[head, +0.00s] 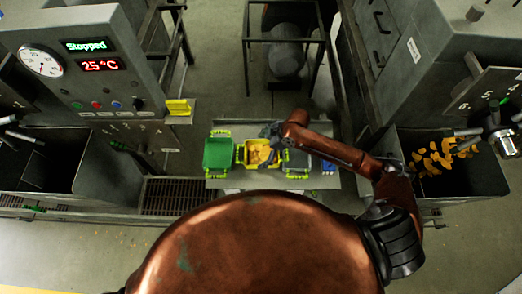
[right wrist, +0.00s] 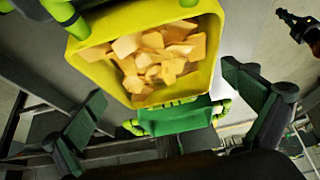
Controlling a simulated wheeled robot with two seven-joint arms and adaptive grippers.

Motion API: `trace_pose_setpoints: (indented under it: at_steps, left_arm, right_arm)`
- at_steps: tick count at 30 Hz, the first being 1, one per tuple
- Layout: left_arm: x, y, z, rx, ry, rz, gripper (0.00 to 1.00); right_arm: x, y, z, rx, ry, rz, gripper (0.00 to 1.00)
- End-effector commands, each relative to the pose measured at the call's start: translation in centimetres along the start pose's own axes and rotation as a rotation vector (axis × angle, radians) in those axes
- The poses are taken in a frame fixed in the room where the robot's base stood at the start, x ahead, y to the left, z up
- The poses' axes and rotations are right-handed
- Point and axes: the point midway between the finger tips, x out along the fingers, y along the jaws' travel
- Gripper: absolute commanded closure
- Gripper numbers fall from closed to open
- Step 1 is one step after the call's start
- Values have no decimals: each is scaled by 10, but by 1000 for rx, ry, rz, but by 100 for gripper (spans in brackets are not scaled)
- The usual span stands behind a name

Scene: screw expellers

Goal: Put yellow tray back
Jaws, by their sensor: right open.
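The yellow tray (head: 241,155) sits on the grey stand in the middle of the head view and holds pale orange chunks. It also shows large in the right wrist view (right wrist: 152,14), where its open side with the chunks faces the camera. My right gripper (head: 268,134) is over the yellow tray and partly hides its far right part. In the right wrist view my right gripper (right wrist: 166,86) is open, its two fingers wide apart with the tray between and beyond them. I cannot tell whether a finger touches it. My left gripper is not in view.
A green tray (head: 219,153) stands left of the yellow one. A grey tray (head: 297,160) and a blue item (head: 327,166) are on its right. Machines flank the stand; the right one's bin (head: 470,185) holds orange chunks. A small yellow piece (head: 178,107) sits by the left control panel.

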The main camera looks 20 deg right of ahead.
Motion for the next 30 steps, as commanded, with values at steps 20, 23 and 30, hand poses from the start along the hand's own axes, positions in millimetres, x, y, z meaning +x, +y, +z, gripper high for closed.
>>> trace_pose_setpoints:
  at_steps: [20, 23, 30]
  left_arm:
    - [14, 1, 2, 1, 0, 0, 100]
    - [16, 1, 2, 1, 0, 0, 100]
    - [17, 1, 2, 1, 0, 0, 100]
  right_arm:
    - [-92, 1, -2, -2, -2, 3, 0]
    - [-107, 1, -2, 0, -1, 2, 0]
    - [-124, 0, -3, 0, 0, 0, 0]
